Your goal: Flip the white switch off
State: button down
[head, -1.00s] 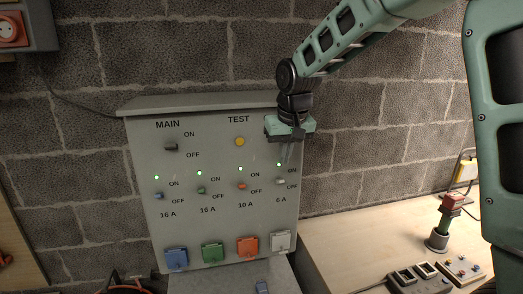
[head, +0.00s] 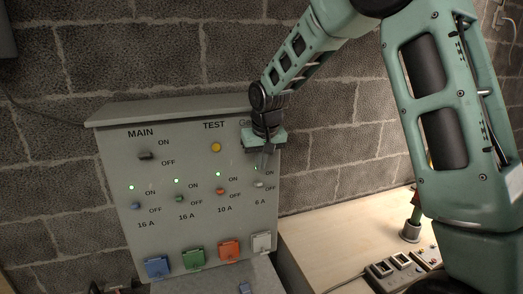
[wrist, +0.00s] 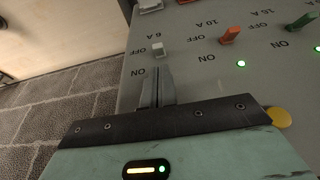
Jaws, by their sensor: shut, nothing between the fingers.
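The white switch (head: 258,184) is a small lever above the 6 A label, at the right of the grey panel (head: 180,245) in the head view. It also shows in the wrist view (wrist: 158,50), beside its OFF label. My gripper (head: 262,169) is shut and empty at the panel's right side, its fingertips just above the switch. In the wrist view the closed fingertips (wrist: 156,71) point at the switch, with a small gap in the picture. I cannot tell whether they touch the panel. The fingers hide part of the area above the lever.
Orange (head: 221,191), green (head: 180,199) and blue (head: 136,206) switches run leftward in the same row. The MAIN switch (head: 146,156) and yellow TEST button (head: 216,147) sit higher. Coloured socket covers line the bottom. A wooden bench (head: 325,235) stands at right.

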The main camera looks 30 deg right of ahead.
aim_at(258, 183)
jog(key=p+x, duration=0.1)
jog(key=x, duration=0.3)
jog(key=shift+f, duration=0.35)
jog(key=shift+w+f, duration=0.1)
jog(key=shift+f, duration=0.1)
jog(key=shift+f+b, duration=0.1)
jog(key=shift+b, duration=0.45)
jog(key=shift+t, duration=0.3)
jog(key=shift+b, duration=0.35)
